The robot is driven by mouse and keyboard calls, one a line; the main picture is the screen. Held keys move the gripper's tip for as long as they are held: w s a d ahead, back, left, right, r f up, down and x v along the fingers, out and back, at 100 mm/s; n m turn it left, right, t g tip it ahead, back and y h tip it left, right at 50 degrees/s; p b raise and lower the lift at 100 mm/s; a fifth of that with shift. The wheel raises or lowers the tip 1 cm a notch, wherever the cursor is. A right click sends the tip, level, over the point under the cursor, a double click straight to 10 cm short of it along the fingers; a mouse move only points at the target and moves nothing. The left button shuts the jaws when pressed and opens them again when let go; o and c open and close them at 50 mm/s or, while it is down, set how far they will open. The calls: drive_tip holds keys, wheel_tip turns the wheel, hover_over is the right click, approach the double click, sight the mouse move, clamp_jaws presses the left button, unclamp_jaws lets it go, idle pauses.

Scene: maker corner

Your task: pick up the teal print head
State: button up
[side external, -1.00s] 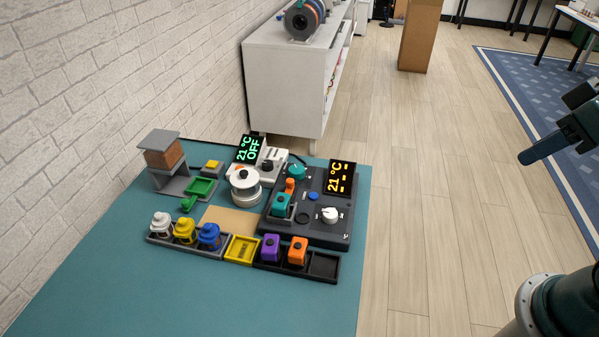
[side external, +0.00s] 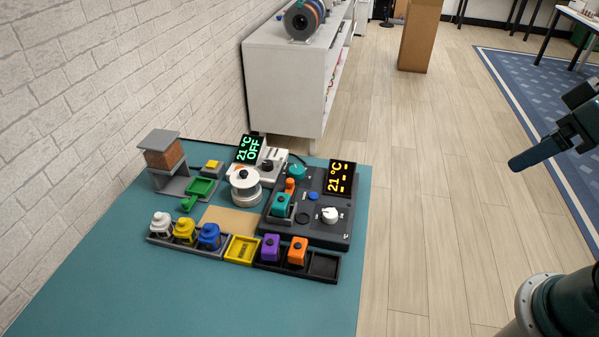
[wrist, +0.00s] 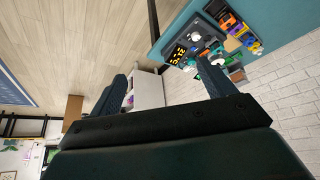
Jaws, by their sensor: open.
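The teal print head (side external: 281,205) is a small block with a dark round front. It sits upright at the left of the dark control unit (side external: 322,234), below an orange piece. My gripper (side external: 532,156) is far to the right of the table, above the floor, in the side view. In the wrist view my gripper (wrist: 163,82) has its two dark fingers wide apart with nothing between them. The table's objects are small and tilted there, and I cannot pick out the print head surely.
A black rack (side external: 323,266) holds purple (side external: 271,247) and orange (side external: 297,251) heads, with an empty right slot. White, yellow and blue pieces stand in a grey rack (side external: 158,239). A white spool (side external: 245,188) stands behind. The table's front (side external: 200,300) is clear; a brick wall runs left.

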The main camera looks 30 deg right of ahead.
idle(0.3)
drive_tip(key=w+a+n+g+y, duration=0.1)
drive_tip(key=w+a+n, duration=0.3)
drive_tip(key=w, duration=0.5)
drive_tip(key=w+a+n+g+y, duration=0.1)
drive_tip(key=w+a+n, duration=0.25)
drive_tip(key=w, duration=0.65)
drive_tip(key=w+a+f+n+g+y, duration=0.1)
drive_tip(key=w+a+f+n, duration=0.2)
drive_tip(key=w+a+f, duration=0.2)
drive_tip(key=w+a+f+n+y, duration=0.1)
drive_tip(key=w+a+f+n, duration=0.2)
drive_tip(key=w+a+f, duration=0.3)
wheel_tip(320, 180, down, 5)
drive_tip(key=w, duration=0.2)
drive_tip(key=shift+w+g, duration=0.4)
drive_tip(key=shift+a, duration=0.1)
